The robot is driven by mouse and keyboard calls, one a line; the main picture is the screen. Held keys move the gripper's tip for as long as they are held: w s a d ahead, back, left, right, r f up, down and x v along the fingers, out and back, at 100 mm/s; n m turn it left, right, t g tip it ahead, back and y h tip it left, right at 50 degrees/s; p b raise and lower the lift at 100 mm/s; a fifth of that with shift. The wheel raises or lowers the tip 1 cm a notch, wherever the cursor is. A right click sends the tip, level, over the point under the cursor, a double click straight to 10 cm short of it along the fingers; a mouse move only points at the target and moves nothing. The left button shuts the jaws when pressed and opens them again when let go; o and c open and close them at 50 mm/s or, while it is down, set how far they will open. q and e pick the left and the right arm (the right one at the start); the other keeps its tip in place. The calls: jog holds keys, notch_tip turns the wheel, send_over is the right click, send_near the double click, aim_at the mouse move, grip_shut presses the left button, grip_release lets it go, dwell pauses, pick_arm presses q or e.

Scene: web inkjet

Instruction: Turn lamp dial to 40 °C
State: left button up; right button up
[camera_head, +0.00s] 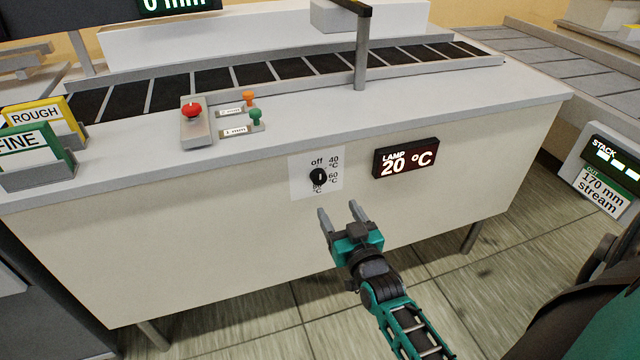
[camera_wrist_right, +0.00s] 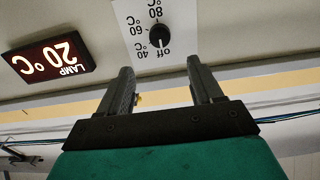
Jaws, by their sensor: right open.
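The lamp dial (camera_head: 318,177) is a small round black knob on a white label plate (camera_head: 334,185) on the front of the light-coloured machine. The plate is marked off, 40, 60 and 80 °C. The knob's pale pointer mark seems to face off. The dark lamp display (camera_head: 405,158) to its right reads 20 °C. My right gripper (camera_head: 339,207) is open and empty, below and in front of the dial, apart from it. In the right wrist view the dial (camera_wrist_right: 160,36) appears upside down, beyond the gap between the fingertips (camera_wrist_right: 159,68). My left gripper is not in view.
On the worktop above are a red button box (camera_head: 195,128), orange and green knobs, and a dark-slatted conveyor (camera_head: 225,80). FINE and ROUGH signs stand at the left, a STACK display (camera_head: 612,160) at the right. The panel around the dial is flat and clear.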

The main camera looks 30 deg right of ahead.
aim_at(320, 179)
jog(key=b+x, duration=0.2)
jog(key=x, duration=0.7)
jog(key=shift+w, duration=0.3)
jog(key=shift+x, duration=0.75)
jog(key=c, duration=1)
